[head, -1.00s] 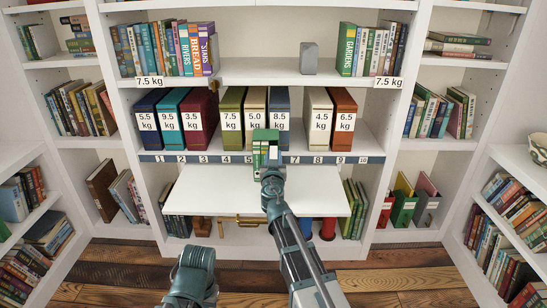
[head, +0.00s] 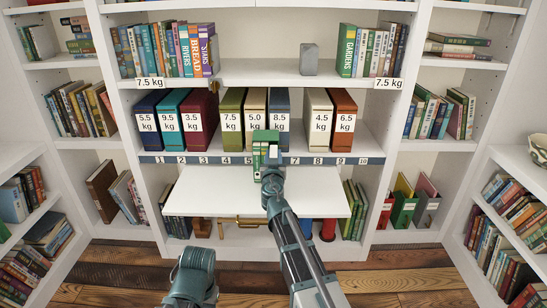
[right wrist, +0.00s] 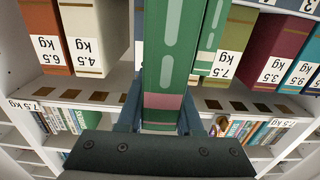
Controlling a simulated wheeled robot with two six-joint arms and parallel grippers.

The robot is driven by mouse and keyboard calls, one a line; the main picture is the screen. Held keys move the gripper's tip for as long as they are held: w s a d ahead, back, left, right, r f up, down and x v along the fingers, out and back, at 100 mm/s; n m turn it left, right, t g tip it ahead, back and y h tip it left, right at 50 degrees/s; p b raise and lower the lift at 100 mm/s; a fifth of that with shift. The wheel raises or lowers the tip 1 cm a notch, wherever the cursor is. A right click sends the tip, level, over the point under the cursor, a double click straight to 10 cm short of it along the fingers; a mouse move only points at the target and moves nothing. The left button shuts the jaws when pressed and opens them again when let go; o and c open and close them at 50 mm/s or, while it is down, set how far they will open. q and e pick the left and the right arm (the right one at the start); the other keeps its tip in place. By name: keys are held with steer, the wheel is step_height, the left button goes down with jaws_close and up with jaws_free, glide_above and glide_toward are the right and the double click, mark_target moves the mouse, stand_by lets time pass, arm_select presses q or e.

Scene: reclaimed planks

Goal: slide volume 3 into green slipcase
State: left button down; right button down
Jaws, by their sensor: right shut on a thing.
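A green book with pale spine marks and a pink band (right wrist: 168,60), which I take to be volume 3, is between the fingers of my right gripper (right wrist: 158,122) in the right wrist view. My right gripper (head: 270,172) is shut on it in front of the middle of the shelf. A second green piece with a pale stripe (right wrist: 213,42) stands close beside it. In the head view, a green top (head: 265,134), apparently the slipcase, is just beyond the gripper. How deep the book sits in it is hidden.
A white pull-out board (head: 215,190) lies below the gripper. Behind are weight-labelled binders, including an olive one (head: 231,118), a blue one (head: 279,108) and a cream one (head: 319,118). A numbered strip (head: 190,158) edges the shelf. A grey block (head: 309,58) stands above.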

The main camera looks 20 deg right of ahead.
steer(key=shift+x, duration=1.2)
steer(key=shift+c, duration=2.4)
jaws_free()
steer(key=shift+a, duration=0.1)
steer(key=v, duration=1.4)
steer(key=shift+r, duration=0.15)
steer(key=shift+s, duration=0.1)
